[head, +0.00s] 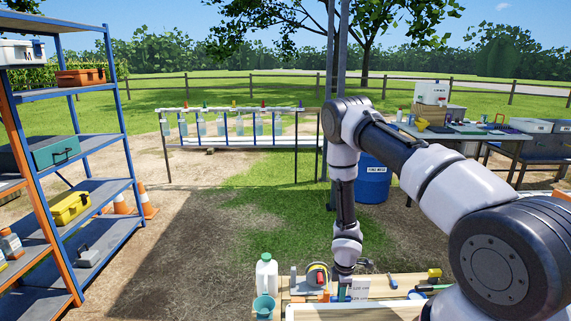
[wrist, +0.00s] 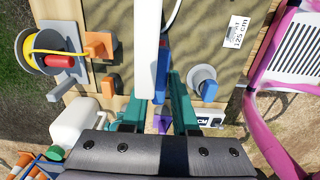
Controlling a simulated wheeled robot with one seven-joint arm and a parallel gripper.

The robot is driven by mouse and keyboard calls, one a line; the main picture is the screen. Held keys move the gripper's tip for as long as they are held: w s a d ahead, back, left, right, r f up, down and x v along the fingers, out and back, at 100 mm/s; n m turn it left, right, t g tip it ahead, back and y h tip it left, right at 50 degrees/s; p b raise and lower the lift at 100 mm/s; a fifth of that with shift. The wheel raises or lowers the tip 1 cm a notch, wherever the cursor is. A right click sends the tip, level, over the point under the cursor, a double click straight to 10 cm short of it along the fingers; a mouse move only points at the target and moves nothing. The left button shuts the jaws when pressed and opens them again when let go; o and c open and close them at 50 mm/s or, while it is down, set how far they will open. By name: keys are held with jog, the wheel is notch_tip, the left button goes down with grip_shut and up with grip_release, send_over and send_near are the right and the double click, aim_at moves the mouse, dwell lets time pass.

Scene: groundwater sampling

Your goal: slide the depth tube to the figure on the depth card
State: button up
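A white tube (wrist: 147,45), which looks like the depth tube, runs down the middle of the wrist view to the gripper. A blue piece (wrist: 163,70) sits along its right side. The depth card (wrist: 237,32) is a white label on the wooden board and reads 125 cm. My gripper (wrist: 157,100) has teal fingers set apart, one on each side of the tube's lower end and blue piece. Whether they touch either is unclear. In the head view my gripper (head: 344,292) is low at the bench, and its fingertips are partly hidden.
A cable reel (wrist: 55,55), an orange block (wrist: 100,45) and a white jug (wrist: 85,120) are left of the tube. A grey round fitting (wrist: 203,80) is close to the right finger. Shelves (head: 95,190) stand at left.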

grip_shut()
jog(key=shift+r, duration=2.5)
jog(key=o, duration=0.7)
grip_release()
notch_tip(320, 180, up, 11)
jog(key=shift+f, duration=0.1)
